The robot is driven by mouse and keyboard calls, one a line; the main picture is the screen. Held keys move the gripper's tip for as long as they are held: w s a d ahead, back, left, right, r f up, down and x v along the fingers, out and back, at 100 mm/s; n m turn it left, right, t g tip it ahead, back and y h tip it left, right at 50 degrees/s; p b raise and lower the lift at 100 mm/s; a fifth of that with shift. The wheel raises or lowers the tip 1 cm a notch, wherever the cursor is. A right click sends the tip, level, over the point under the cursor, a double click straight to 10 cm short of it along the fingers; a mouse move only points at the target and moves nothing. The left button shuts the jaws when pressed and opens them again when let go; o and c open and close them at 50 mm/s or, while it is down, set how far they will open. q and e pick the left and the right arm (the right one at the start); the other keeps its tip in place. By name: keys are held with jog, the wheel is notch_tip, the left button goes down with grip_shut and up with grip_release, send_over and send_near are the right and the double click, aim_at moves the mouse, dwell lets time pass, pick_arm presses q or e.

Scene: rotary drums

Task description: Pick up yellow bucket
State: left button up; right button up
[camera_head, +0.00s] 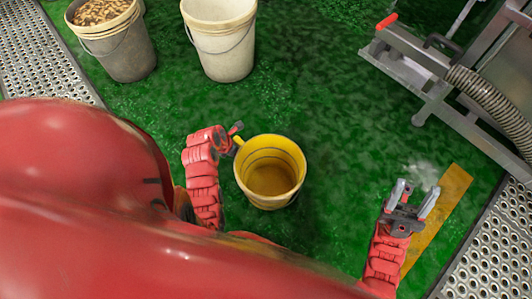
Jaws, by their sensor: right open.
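The yellow bucket (286,148) stands upright on the green floor in the middle of the head view, its opening facing up. Its inside looks empty. My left gripper (236,139) is at the bucket's upper left rim, very close to it. Whether it touches the rim, and how far its fingers are apart, I cannot tell. My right gripper (413,197) is open and empty, well to the right of the bucket, with its two grey fingers pointing up and apart.
A white bucket (222,52) and a grey bucket (123,52) filled with brown pieces stand at the back left. A metal frame (425,80) with a ribbed hose (490,95) is at the upper right. A yellow floor strip (450,195) lies beside my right gripper. Green floor between is clear.

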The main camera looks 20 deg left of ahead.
pick_arm(q)
grip_shut()
dwell(1.2)
